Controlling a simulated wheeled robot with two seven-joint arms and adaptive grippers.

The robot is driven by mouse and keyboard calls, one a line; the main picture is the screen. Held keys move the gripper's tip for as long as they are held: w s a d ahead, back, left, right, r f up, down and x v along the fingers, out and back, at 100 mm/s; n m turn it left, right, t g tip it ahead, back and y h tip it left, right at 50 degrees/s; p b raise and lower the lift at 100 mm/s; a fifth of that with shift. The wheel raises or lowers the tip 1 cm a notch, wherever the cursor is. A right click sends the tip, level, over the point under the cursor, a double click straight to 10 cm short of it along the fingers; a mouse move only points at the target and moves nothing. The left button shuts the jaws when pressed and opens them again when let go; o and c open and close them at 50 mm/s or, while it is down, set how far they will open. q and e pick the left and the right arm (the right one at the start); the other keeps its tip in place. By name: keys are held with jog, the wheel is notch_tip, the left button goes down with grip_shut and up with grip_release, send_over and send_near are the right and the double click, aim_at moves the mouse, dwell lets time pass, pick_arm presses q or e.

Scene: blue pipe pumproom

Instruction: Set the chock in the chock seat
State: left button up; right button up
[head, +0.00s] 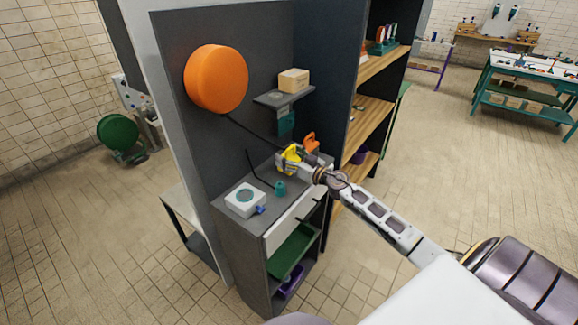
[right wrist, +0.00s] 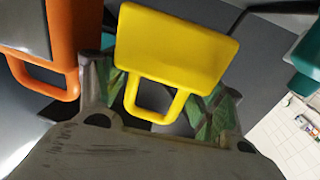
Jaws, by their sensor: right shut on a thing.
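A yellow block with a loop handle (head: 290,160), which looks like the chock, is at my right gripper (head: 301,166) above the dark worktop. In the right wrist view the yellow block (right wrist: 178,48) fills the upper middle, its handle between the green-padded fingers of the right gripper (right wrist: 165,110). The gripper is shut on it. An orange piece with a similar handle (head: 310,143) stands just behind; it also shows at the left of the right wrist view (right wrist: 62,70). I cannot make out for certain which thing is the chock seat. My left gripper is not in view.
On the worktop (head: 228,217) are a white box with a round teal top (head: 245,201) and a teal cylinder (head: 280,188). A small wall shelf (head: 270,99) holds a tan box (head: 293,80). A large orange disc (head: 216,78) is on the panel. A wooden shelf unit (head: 372,108) stands right.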

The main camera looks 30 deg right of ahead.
jog(key=shift+f+b, duration=1.05)
jog(key=shift+f, duration=1)
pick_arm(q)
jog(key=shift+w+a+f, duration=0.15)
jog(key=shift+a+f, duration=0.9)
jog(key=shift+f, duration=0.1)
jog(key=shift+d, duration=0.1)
pick_arm(e)
jog(key=shift+f, duration=0.1)
jog(key=o, duration=1.1)
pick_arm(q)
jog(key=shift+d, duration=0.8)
pick_arm(e)
jog(key=shift+o, duration=0.3)
jog(key=shift+s, duration=0.1)
